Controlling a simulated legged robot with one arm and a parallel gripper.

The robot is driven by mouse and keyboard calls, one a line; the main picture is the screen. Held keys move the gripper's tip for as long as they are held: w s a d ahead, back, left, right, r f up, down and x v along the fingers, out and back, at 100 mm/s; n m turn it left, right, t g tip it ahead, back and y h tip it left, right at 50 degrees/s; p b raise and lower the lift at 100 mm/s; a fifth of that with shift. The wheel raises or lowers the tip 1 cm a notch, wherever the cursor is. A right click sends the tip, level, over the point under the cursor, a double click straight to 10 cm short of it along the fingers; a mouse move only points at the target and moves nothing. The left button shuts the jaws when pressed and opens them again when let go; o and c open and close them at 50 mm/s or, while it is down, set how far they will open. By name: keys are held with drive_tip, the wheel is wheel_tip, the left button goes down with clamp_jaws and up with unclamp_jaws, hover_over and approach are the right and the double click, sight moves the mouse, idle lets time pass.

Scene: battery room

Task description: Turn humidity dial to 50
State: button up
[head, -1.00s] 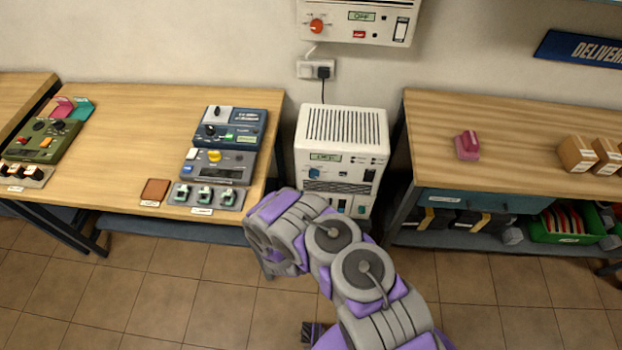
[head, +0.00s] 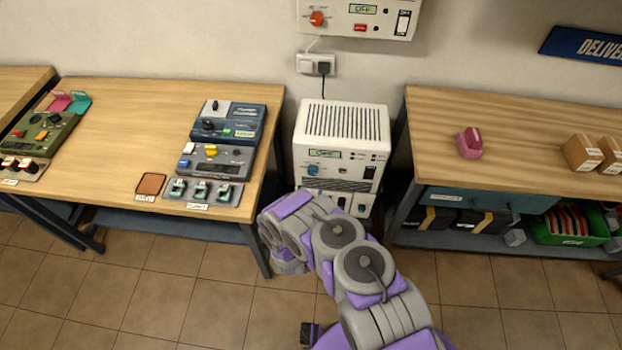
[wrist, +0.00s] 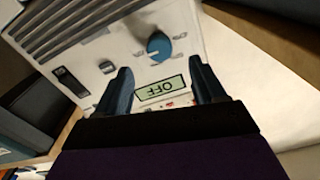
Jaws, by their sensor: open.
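A white floor unit (head: 311,148) stands between two benches, with a blue dial (head: 313,169) and a small display (head: 325,153) on its front. In the head view my arm hides the unit's lower front, and the gripper itself is not visible. No humidity label is readable.
A wall unit (head: 340,18) above has an orange dial (head: 317,19) and a display reading OFF. The left bench (head: 125,140) holds several control panels. The right bench (head: 520,125) holds a pink object (head: 470,143) and boxes. Both benches flank the floor unit closely.

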sight(312, 174)
drive_tip(key=w+b, duration=0.1)
drive_tip(key=w, duration=0.3)
drive_tip(key=w+b, duration=0.1)
drive_tip(key=w, duration=0.3)
drive_tip(key=shift+w+d, duration=0.2)
drive_tip(key=shift+w, duration=0.05)
drive_tip(key=shift+c, duration=0.3)
drive_tip(key=c, duration=1)
